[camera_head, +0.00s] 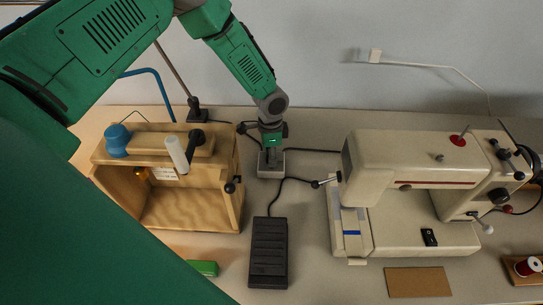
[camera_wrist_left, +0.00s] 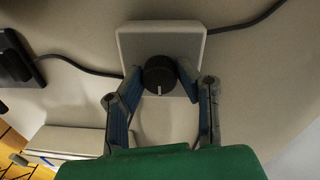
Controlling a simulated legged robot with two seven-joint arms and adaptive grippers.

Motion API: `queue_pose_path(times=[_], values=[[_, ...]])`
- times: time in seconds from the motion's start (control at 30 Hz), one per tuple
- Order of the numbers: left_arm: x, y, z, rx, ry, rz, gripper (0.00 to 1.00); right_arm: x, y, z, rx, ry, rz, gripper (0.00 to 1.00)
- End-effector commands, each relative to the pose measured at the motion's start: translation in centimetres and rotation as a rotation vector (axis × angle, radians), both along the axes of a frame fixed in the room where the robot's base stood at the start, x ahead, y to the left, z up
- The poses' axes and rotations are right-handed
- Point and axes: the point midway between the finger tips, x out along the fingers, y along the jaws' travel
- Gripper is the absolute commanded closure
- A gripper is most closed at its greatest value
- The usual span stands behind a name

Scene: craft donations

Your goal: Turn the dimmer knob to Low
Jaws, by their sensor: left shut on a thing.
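The dimmer is a pale grey box (camera_head: 270,172) with a black round knob, standing on the table between the wooden box and the sewing machine. In the left wrist view the dimmer box (camera_wrist_left: 135,42) shows from above, with its knob (camera_wrist_left: 159,72) in the middle. A white pointer line on the knob points toward the bottom of that picture. My left gripper (camera_head: 271,147) reaches down over the dimmer, and its fingers (camera_wrist_left: 160,78) are shut on the knob from both sides. No Low marking is legible. My right gripper is not in view.
A wooden box (camera_head: 236,205) stands left of the dimmer, and a black foot pedal (camera_head: 269,252) lies in front. A cream sewing machine (camera_head: 410,160) stands at the right. Dark cables run beside the dimmer. A lamp base (camera_head: 197,113) stands behind the wooden box.

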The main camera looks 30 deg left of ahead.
Motion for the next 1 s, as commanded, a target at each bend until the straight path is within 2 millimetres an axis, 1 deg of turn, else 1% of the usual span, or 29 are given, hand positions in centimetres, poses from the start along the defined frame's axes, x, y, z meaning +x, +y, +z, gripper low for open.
queue_pose_path(times=[0.03,0.17,0.2,0.23,0.53,0.63,0.77,1.0], values=[[0.3,0.0,0.2,0.0,-0.007,0.0,1.0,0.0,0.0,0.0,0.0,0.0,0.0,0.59],[0.3,0.0,0.2,-0.001,-0.008,-0.001,1.0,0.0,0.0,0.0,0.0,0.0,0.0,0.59],[0.3,0.0,0.2,-0.001,-0.008,-0.001,0.57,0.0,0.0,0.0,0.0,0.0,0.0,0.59],[0.3,0.0,0.2,-0.001,-0.008,-0.001,0.51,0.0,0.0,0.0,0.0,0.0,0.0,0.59],[0.1,0.0,0.2,0.0,-0.004,-0.001,0.51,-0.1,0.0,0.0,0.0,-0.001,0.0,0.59],[0.2,0.0,0.8,0.0,-0.006,-0.002,0.51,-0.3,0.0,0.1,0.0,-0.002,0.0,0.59],[0.4,0.1,2.8,-0.001,-0.006,0.0,0.51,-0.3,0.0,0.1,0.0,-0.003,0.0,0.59],[0.7,0.3,7.9,-0.001,-0.008,-0.002,0.51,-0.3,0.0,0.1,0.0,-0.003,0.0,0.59]])
